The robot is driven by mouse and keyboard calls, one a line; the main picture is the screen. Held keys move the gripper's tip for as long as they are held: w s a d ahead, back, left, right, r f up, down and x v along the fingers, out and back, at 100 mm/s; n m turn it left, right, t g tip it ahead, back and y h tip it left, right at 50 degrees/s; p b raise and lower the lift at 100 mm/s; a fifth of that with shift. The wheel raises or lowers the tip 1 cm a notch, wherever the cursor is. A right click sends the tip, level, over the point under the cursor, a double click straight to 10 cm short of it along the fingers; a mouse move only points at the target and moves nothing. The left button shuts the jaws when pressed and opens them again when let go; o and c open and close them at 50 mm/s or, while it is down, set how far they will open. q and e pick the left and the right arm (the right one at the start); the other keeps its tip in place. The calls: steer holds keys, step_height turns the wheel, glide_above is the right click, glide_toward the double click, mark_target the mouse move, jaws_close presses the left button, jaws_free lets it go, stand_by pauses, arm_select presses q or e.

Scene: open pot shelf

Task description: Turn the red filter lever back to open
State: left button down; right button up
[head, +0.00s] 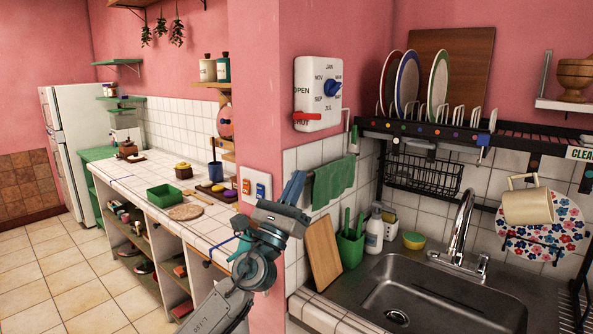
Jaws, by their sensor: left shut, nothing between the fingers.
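The red filter lever (303,117) is on the lower left of a white wall unit (312,72) on the pink wall. It lies about level, pointing left, just above the SHUT lettering and below the word OPEN. A blue knob (333,88) with month names around it sits on the same unit. My left gripper (294,186) is below the lever, in front of the wall corner. Its fingers point up; it is shut and empty, apart from the lever. My right gripper is not in view.
A green towel (334,181) hangs right of my left gripper, near a cutting board (323,252). A dish rack (440,130) with plates is above the sink (415,292). A switch plate (256,188) is to the left.

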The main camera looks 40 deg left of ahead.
mark_target(308, 116)
arm_select(q)
steer(key=w+r+p, duration=0.5)
steer(key=r+p, duration=0.2)
steer(key=r, duration=0.2)
steer(key=shift+w+a+r, duration=0.15)
steer(key=shift+a, duration=0.05)
steer(key=shift+w, duration=0.1)
